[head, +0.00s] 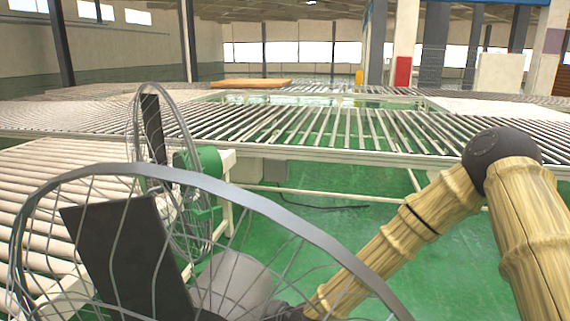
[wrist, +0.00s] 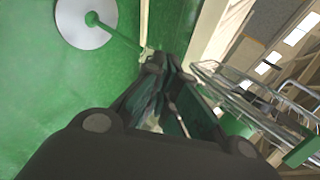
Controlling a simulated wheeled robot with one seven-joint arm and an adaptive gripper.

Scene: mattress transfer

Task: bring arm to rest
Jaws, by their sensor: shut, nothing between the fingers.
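My arm, with tan ringed links (head: 400,235) and a dark elbow joint, bends down toward the bottom edge of the head view. In the wrist view my gripper (wrist: 157,66) is dark, shut and empty. Its fingers point toward a pale beam and the green floor.
Roller conveyors (head: 330,128) cross the hall ahead, and another conveyor (head: 45,185) lies at the left. A flat orange-tan slab (head: 240,84) lies far back. Large wire-spoked hoops (head: 250,196) stand close in front. Green floor (head: 345,235) shows between them and the conveyor.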

